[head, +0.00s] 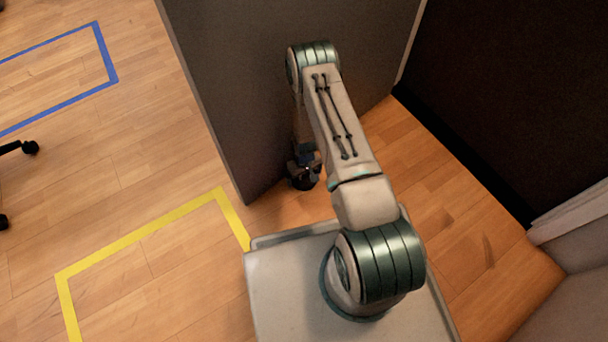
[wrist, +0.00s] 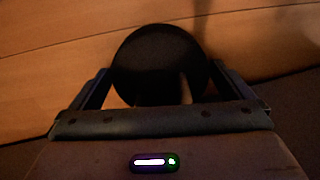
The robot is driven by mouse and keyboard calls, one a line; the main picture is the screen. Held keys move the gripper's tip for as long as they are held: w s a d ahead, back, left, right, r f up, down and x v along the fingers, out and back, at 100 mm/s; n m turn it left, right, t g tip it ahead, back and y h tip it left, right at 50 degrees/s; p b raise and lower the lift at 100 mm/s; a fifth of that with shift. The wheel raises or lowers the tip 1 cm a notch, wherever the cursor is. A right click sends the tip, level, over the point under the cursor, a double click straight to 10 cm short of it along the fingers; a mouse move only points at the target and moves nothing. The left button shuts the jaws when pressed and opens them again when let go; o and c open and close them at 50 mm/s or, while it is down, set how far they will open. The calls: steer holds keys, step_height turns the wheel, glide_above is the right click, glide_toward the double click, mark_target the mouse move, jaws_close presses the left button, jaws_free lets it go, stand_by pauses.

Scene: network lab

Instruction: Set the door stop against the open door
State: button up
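The open door (head: 255,85) is a tall dark grey panel, its bottom edge running from lower centre up to the right in the head view. The door stop (wrist: 160,62) is a round black piece between my fingers in the wrist view; it also shows dark at the arm's end in the head view (head: 303,184). My gripper (head: 304,166) points down close beside the door's face. In the wrist view its fingers (wrist: 160,80) flank the stop with no clear gap at its widest part. Whether the stop touches floor or door, I cannot tell.
Wooden floor is clear to the right of the door, up to a dark wall (head: 510,90) with a black skirting (head: 465,155). Yellow floor tape (head: 140,238) and blue tape (head: 105,55) lie to the left. Chair casters (head: 30,147) show at the left edge.

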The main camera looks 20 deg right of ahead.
steer(key=shift+r, duration=0.1)
step_height(320, 180, up, 12)
steer(key=p, duration=0.5)
stand_by(0.4)
steer(key=shift+r, duration=0.25)
steer(key=s+r+m+p, duration=0.1)
steer(key=s+r+p, duration=0.2)
steer(key=r+p, duration=1.55)
steer(key=s+r+p, duration=0.2)
steer(key=r, duration=3.3)
steer(key=s+r+t+p, duration=0.1)
steer(key=s+r+p, duration=0.4)
steer(key=r, duration=0.5)
steer(key=s+r+m+t+p, duration=0.1)
steer(key=s+r+p, duration=0.4)
steer(key=r, duration=0.6)
steer(key=s+r+p, duration=0.5)
steer(key=r+p, duration=0.2)
steer(key=r, duration=0.4)
steer(key=shift+m+t, duration=0.4)
steer(key=shift+s, duration=0.1)
